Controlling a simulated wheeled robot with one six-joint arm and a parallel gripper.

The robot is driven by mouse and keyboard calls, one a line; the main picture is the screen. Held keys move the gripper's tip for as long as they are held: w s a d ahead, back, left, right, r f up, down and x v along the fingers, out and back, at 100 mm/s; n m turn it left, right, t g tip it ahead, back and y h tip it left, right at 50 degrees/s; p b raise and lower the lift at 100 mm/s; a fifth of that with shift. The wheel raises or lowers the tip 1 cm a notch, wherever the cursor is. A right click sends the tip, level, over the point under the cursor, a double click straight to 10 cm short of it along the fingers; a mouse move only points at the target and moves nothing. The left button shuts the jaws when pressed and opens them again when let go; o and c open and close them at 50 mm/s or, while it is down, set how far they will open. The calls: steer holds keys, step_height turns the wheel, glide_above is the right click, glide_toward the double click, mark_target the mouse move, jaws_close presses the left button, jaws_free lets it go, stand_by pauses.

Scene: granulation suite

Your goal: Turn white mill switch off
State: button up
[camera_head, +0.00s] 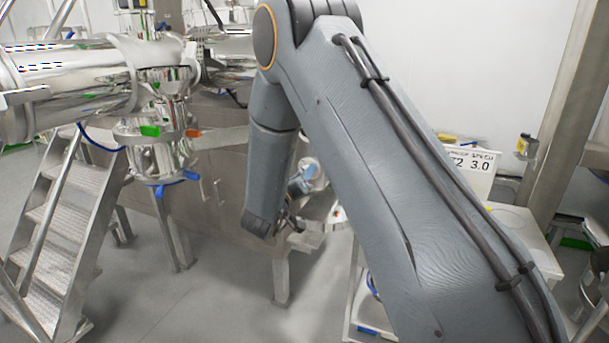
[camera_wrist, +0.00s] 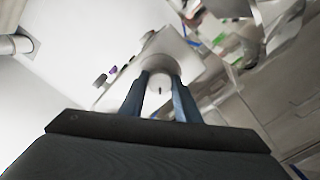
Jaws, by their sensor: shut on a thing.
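In the wrist view a white switch (camera_wrist: 161,76), round with a small dark mark, lies between the two blue-grey fingers of my gripper (camera_wrist: 160,98). The gripper is shut on it. The switch sits on a white box (camera_wrist: 187,62). In the head view my arm crosses the middle of the picture, and my gripper (camera_head: 297,222) is low behind it, next to a small white part (camera_head: 337,215). The arm hides most of the switch area there, and the switch position cannot be read.
Metal steps (camera_head: 65,225) and a shiny steel machine (camera_head: 75,85) stand at the left. A steel cabinet (camera_head: 215,180) is behind my gripper. A white sign (camera_head: 472,165) and a metal post (camera_head: 570,110) are at the right. Grey floor is open at the lower middle.

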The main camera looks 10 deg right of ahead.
steer(key=shift+f, duration=0.1)
steer(key=o, duration=1)
steer(key=shift+o, duration=0.2)
steer(key=shift+s, duration=0.1)
steer(key=b+v, duration=0.2)
steer(key=v, duration=0.5)
steer(key=shift+s+b, duration=0.25)
steer(key=shift+b, duration=0.1)
steer(key=shift+w+a, duration=0.1)
steer(key=shift+a, duration=0.05)
